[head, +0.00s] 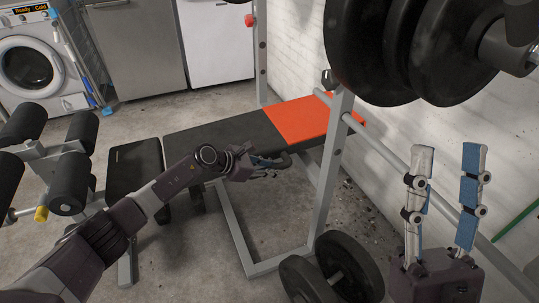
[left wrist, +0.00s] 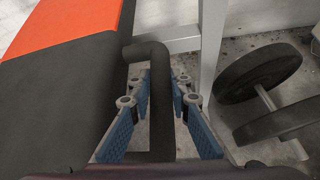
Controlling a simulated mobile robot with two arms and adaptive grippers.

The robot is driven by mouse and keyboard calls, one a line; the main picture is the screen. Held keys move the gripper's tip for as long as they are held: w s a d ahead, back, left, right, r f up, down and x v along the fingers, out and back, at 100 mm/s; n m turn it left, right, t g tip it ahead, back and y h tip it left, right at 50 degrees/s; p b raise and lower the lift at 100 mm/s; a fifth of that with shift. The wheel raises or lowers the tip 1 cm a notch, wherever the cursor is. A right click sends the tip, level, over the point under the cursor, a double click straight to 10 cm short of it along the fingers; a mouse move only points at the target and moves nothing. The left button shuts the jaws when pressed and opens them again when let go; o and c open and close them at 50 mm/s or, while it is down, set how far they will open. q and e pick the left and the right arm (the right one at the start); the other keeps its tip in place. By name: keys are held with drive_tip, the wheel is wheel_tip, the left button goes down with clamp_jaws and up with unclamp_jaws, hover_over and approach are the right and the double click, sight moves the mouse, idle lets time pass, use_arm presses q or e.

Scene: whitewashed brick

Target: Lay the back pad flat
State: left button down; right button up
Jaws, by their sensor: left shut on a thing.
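The back pad (head: 228,140) of the bench is long and black with an orange-red far end (head: 300,118). It looks close to level, running back from the seat pad (head: 135,166); I cannot tell its exact tilt. A black bent handle (left wrist: 150,52) sticks out beside the pad. My left gripper (head: 268,166) is at the pad's near side, shut on this handle; in the left wrist view its blue-padded fingers (left wrist: 160,108) stand on both sides of the bar. My right gripper (head: 446,185) is open and empty, fingers pointing up, at the lower right.
A grey rack post (head: 328,165) stands right of my left gripper. Weight plates lie low (head: 348,262) and hang at the upper right (head: 380,45). Leg rollers (head: 68,180) are at the left. A washing machine (head: 32,65) stands behind.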

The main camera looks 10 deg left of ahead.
use_arm(q)
wheel_tip(320, 180, down, 2)
drive_tip(key=shift+d+f+g+y, duration=0.1)
drive_tip(key=shift+f+g+y, duration=0.1)
drive_tip(key=shift+g+y, duration=0.1)
drive_tip(key=shift+s+f, duration=0.1)
drive_tip(key=shift+f, duration=0.1)
drive_tip(key=c, duration=2.1)
unclamp_jaws()
drive_tip(key=shift+o, duration=1.4)
drive_tip(key=shift+f, duration=0.1)
drive_tip(key=shift+o, duration=0.3)
drive_tip(key=shift+r, duration=0.2)
